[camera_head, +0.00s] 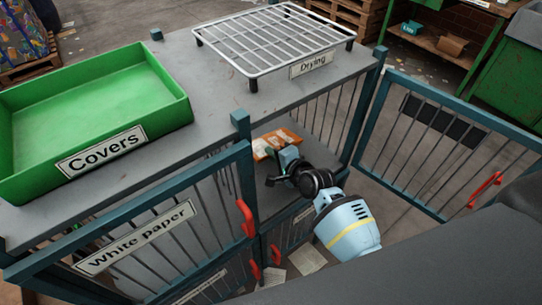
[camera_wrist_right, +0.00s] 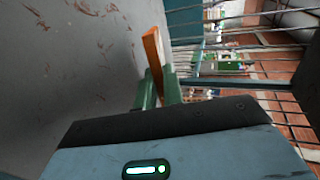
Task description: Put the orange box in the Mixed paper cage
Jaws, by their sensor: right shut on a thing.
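The orange box (camera_head: 262,150), orange with white patches, is at my right gripper (camera_head: 276,164), inside the open right-hand cage compartment under the grey top. In the right wrist view the orange box (camera_wrist_right: 152,52) appears as a thin orange slab between the green fingers of my right gripper (camera_wrist_right: 158,88), which is shut on it. Whether the box touches the cage's inner surface, I cannot tell. The open cage door (camera_head: 440,135) is swung out to the right, with a dark plate on its bars. No Mixed paper label is readable. My left gripper is not in view.
The left cage door, labelled White paper (camera_head: 138,238), is closed beside the open compartment. On the top stand a green Covers tray (camera_head: 165,78) and a wire Drying rack (camera_head: 270,42). Red handles (camera_head: 246,218) stick out from the doors.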

